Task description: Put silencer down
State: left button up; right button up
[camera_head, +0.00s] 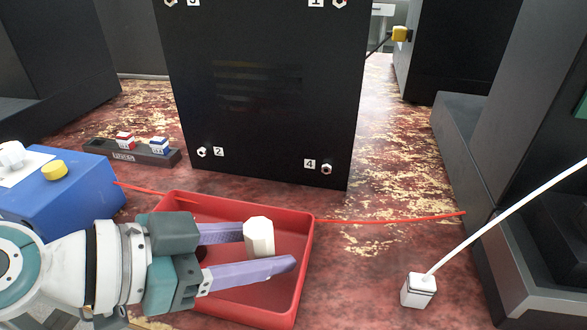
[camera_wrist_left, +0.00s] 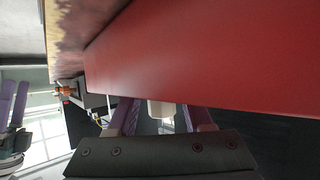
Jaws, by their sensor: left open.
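The silencer, taken to be the cream faceted cylinder (camera_head: 258,238), is upright over the red tray (camera_head: 309,248). My left gripper (camera_head: 268,250) is open, with its two purple fingers on either side of the cylinder near their tips. I cannot tell whether the cylinder rests on the tray floor or touches a finger. In the left wrist view, a pale piece (camera_wrist_left: 161,108) shows between the fingers, below the red tray wall (camera_wrist_left: 200,55). My right gripper (camera_wrist_left: 14,105) shows at the left edge of that view, too small to judge its opening.
A black panel (camera_head: 262,95) with numbered studs stands behind the tray. A blue box (camera_head: 65,200) with a yellow knob is at left, and a dark rack (camera_head: 130,153) holds red and blue pieces. A white block (camera_head: 418,290) with a cable lies at right. A red cable (camera_head: 390,219) crosses the mottled surface.

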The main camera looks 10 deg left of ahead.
pick_arm(q)
jog(key=shift+r, duration=0.2)
jog(key=v, duration=1)
jog(key=shift+s+a, duration=0.25)
jog(key=shift+s+a+r, duration=0.25)
jog(key=shift+s+r, duration=0.05)
jog(key=shift+s, duration=0.1)
jog(key=s+d+f+g+y, duration=0.2)
jog(key=s+d+f+g, duration=0.15)
jog(key=s+d, duration=0.2)
jog(key=s+a+f+n+g+y, duration=0.1)
jog(key=s+a+n+y, duration=0.3)
jog(key=a+n+y, duration=0.3)
jog(key=shift+a+f, duration=0.2)
jog(key=shift+f, duration=0.15)
jog(key=shift+g, duration=0.25)
